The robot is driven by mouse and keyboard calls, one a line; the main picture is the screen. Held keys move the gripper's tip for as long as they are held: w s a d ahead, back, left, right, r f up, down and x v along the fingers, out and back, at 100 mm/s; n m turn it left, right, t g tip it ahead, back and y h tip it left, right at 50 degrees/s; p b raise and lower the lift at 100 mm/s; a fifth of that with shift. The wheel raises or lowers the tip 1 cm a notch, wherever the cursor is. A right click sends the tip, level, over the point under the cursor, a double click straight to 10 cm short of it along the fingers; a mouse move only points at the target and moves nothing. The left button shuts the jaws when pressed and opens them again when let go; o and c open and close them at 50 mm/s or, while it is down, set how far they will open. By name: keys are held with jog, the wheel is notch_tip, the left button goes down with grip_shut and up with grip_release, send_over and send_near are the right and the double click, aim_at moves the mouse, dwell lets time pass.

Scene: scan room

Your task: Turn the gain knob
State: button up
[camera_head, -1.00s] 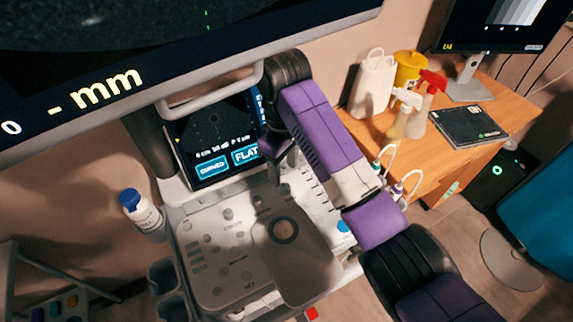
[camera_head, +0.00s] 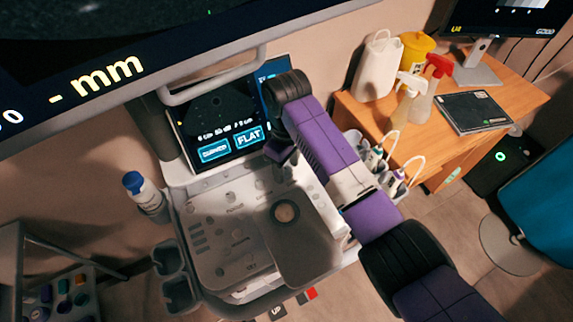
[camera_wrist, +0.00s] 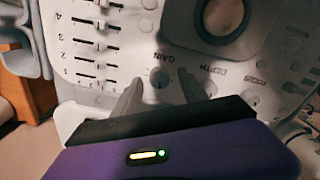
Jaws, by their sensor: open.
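The gain knob (camera_wrist: 160,78) is a small round grey knob with a pointer mark, below the printed word GAIN in the wrist view. My gripper (camera_wrist: 159,80) is open, with one grey finger on each side of the knob in the picture. A gap shows between each finger and the knob. I cannot tell how far the fingertips are above the panel. In the head view my gripper (camera_head: 284,152) is over the far right part of the control panel (camera_head: 205,205). I cannot make out the gain knob there.
Numbered sliders (camera_wrist: 85,62) lie left of the knob. A large round control (camera_wrist: 222,15) and a DEPTH label are to its right. A touch screen (camera_head: 215,115) rises behind the panel. Probes (camera_head: 375,157) hang at the right and a bottle (camera_head: 140,188) stands left.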

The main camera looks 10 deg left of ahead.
grip_shut()
jog(key=shift+r+p, duration=0.1)
jog(key=shift+p, duration=0.2)
jog(key=shift+r+m+p, duration=0.1)
jog(key=shift+m+p, duration=0.6)
jog(key=shift+m, duration=0.4)
jog(key=shift+w+m+p, duration=0.1)
jog(key=shift+m+p, duration=0.85)
jog(key=shift+m, duration=0.85)
grip_release()
